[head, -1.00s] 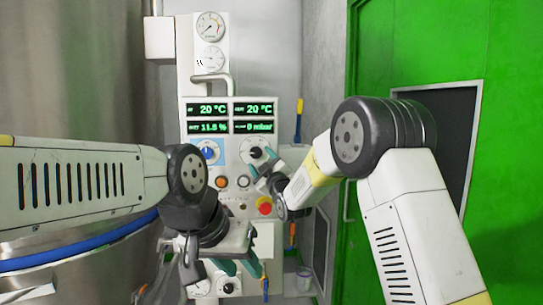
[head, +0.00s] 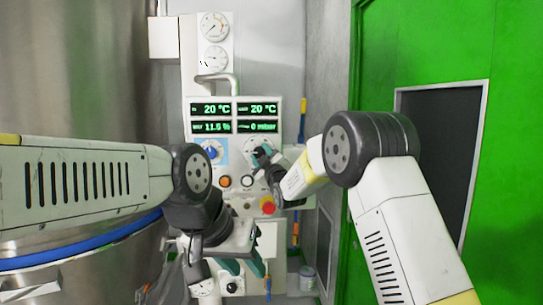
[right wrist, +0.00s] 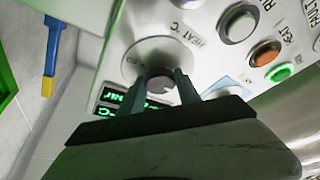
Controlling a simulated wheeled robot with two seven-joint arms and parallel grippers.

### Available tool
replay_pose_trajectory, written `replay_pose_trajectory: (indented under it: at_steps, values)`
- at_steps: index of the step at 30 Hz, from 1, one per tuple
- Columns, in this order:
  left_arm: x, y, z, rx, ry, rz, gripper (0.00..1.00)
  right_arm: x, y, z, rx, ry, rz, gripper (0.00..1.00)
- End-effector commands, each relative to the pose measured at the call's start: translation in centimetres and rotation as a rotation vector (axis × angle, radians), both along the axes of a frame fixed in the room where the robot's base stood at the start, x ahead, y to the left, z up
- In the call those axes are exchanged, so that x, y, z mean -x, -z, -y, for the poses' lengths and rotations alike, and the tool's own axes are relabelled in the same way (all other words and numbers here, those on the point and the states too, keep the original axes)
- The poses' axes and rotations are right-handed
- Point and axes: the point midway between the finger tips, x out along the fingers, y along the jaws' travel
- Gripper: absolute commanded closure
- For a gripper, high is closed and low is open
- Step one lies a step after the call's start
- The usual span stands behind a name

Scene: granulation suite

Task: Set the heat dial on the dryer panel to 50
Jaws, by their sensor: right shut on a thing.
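The heat dial (right wrist: 159,80) is a dark round knob on a pale round plate marked HEAT °C in the right wrist view. My right gripper (right wrist: 160,86) is shut on this knob, with one finger on each side. In the head view my right gripper (head: 262,156) covers much of the dial, and its setting cannot be read. The dryer panel (head: 231,187) is white, with green displays (head: 234,117) above the dials showing 20 °C twice, 11.5 % and 0 mbar. My left gripper (head: 245,265) hangs low before the panel, its teal fingers apart and empty.
A blue dial (head: 211,151) is left of the heat dial. An orange button (head: 225,181) and a red emergency button (head: 267,205) sit below. A steel vessel (head: 80,80) stands left and a green door (head: 435,50) right. A handle (head: 213,79) projects above the displays.

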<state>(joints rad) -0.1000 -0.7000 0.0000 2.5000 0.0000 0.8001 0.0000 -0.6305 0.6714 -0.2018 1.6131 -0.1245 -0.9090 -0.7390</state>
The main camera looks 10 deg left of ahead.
Motion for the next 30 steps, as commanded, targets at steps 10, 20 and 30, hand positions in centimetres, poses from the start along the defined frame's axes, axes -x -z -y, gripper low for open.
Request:
replay_pose_trajectory:
  at_steps: [10,20,30]
  values:
    - [0.00,0.00,0.00,0.000,0.000,0.000,0.64,0.01,0.13,-0.02,-0.060,0.000,-0.019,1.00]
    - [0.00,0.00,0.00,0.000,0.000,0.000,0.64,0.04,0.24,-0.18,-0.297,-0.001,-0.087,1.00]
    - [0.00,0.00,0.00,0.000,0.000,0.000,0.64,0.13,0.33,-0.39,-0.607,0.000,-0.177,1.00]
